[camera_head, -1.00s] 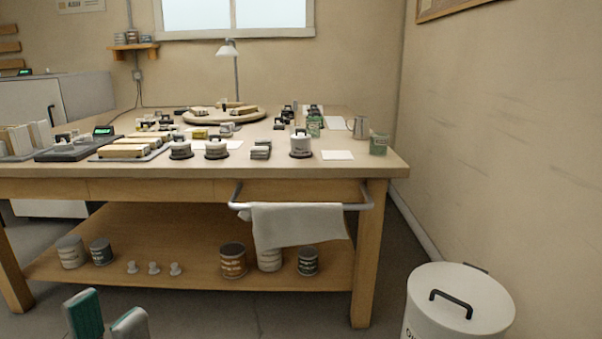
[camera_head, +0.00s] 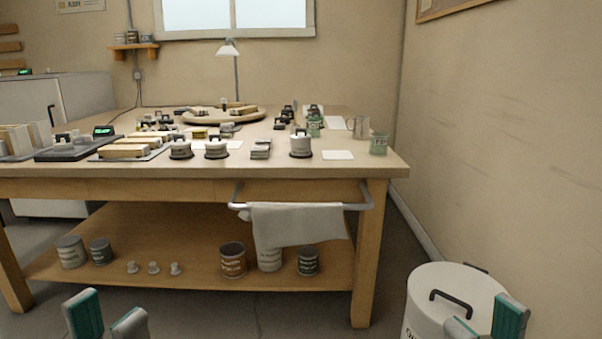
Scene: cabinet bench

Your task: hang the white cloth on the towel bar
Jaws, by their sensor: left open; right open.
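The white cloth (camera_head: 296,226) hangs over the towel bar (camera_head: 358,206) on the front of the wooden bench. Its lower edge is uneven, and it hangs in front of a can on the shelf below. My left gripper (camera_head: 108,317) is open and empty at the bottom left, well away from the cloth. My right gripper (camera_head: 484,324) is open and empty at the bottom right, in front of the white bin. Neither gripper touches the cloth or the bar.
A lidded white bin (camera_head: 446,293) stands at the lower right. The bench top (camera_head: 250,160) holds trays, canisters and small jars. The lower shelf (camera_head: 190,225) holds several cans and small white knobs. The floor in front of the bench is clear.

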